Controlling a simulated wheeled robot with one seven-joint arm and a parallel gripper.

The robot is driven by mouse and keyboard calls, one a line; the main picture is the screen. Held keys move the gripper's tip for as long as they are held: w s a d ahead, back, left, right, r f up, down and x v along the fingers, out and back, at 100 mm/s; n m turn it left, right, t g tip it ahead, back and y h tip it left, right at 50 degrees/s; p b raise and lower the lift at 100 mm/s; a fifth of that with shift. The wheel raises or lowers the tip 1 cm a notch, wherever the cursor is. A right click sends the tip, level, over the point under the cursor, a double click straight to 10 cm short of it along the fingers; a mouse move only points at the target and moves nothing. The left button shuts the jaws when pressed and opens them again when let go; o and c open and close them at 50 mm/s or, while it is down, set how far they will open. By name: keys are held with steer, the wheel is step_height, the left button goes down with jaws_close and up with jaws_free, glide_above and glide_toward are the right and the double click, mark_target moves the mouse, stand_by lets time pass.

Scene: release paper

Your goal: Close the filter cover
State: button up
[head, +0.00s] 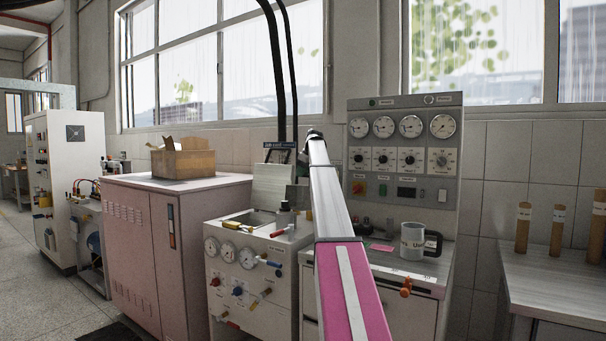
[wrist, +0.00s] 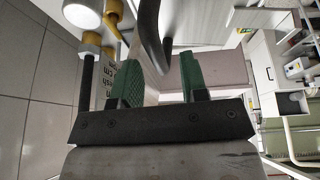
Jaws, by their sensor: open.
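A pale upright panel (head: 272,187) with a dark lettered strip on top stands at the back of the white gauge machine (head: 245,275). It may be the filter cover, raised open, but I cannot tell for sure. My gripper (head: 315,134) is at the far end of my arm, just right of the panel's top, seen small and partly hidden by my arm. In the wrist view, my gripper (wrist: 160,68) has its two green-padded fingers apart. A pale surface and a black curved hose (wrist: 150,35) show between or beyond them; contact cannot be told.
Black hoses (head: 283,70) hang down behind the machine. A pink cabinet (head: 165,240) with a cardboard box (head: 182,158) stands left. A gauge panel (head: 403,160) and a grey mug (head: 413,241) are right. A bench (head: 560,285) holds wooden cylinders farther right.

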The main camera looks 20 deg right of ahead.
steer(key=shift+f, duration=0.1)
jaws_close()
steer(key=shift+s+a+r+h, duration=0.3)
steer(key=shift+s+a+h, duration=0.1)
steer(key=shift+s+a, duration=0.2)
steer(key=s+a+r+n+t+h, duration=0.1)
steer(key=s+a+n+t+h, duration=0.1)
steer(key=s+a+t+h, duration=0.45)
steer(key=s+a+f+t+h, duration=0.1)
steer(key=s+a+f, duration=0.4)
steer(key=a+f, duration=0.1)
steer(key=s+a+f+n+t+h, duration=0.1)
steer(key=s+a+f+t+h, duration=0.1)
steer(key=s+a+f, duration=0.3)
steer(key=shift+a+f+n, duration=0.3)
steer(key=shift+a+f, duration=0.8)
steer(key=shift+a, duration=0.8)
steer(key=shift+s+f+t, duration=0.1)
steer(key=shift+s+t, duration=0.05)
steer(key=shift+t, duration=0.1)
jaws_free()
